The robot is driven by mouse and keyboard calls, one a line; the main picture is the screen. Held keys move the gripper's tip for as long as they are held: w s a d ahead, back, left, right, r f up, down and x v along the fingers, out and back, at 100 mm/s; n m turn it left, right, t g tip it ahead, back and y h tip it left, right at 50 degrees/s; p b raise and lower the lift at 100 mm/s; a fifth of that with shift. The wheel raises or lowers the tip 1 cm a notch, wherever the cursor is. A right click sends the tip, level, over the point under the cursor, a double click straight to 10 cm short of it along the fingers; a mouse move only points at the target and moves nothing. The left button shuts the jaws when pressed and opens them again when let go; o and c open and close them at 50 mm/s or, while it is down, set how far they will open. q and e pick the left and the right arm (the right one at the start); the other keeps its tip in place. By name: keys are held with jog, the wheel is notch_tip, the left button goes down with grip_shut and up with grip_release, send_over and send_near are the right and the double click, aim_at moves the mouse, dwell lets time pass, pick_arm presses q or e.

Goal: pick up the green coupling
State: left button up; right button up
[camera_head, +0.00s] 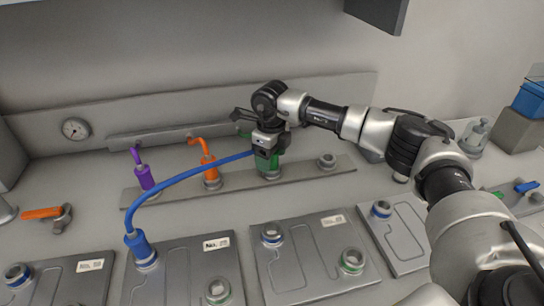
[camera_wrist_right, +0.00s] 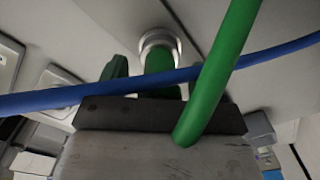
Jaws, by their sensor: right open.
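The green coupling (camera_head: 273,163) sits on a silver fitting at the right part of the long raised strip, partly hidden by my right gripper (camera_head: 267,150). My right gripper is open and right at the coupling; I cannot tell whether its fingers touch it. In the right wrist view the green coupling (camera_wrist_right: 160,68) stands before a round metal port, partly covered by a blue hose and the gripper's dark front. A green hose (camera_wrist_right: 215,80) slants across that view in front of the gripper. My left gripper is not in view.
The blue hose (camera_head: 185,178) arches from a blue coupling (camera_head: 141,248) on a battery plate towards my right gripper. Orange (camera_head: 208,162) and purple (camera_head: 146,178) couplings stand left on the strip (camera_head: 235,181). Several flat battery plates lie in front. A bare fitting (camera_head: 327,161) is to the right.

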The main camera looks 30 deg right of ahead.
jog(key=c, duration=1.1)
jog(key=shift+r, duration=0.1)
jog(key=shift+w+r, duration=0.1)
jog(key=shift+r, duration=0.35)
jog(key=r, duration=0.2)
jog(key=d+r+b, duration=0.1)
jog(key=shift+s+r, duration=0.3)
jog(key=shift+s, duration=0.05)
jog(key=s+d+r+b, duration=0.1)
jog(key=s+d+r, duration=0.5)
jog(key=d, duration=0.2)
jog(key=shift+s+d+r+b, duration=0.2)
jog(key=shift+d+b, duration=0.1)
jog(key=shift+b, duration=0.1)
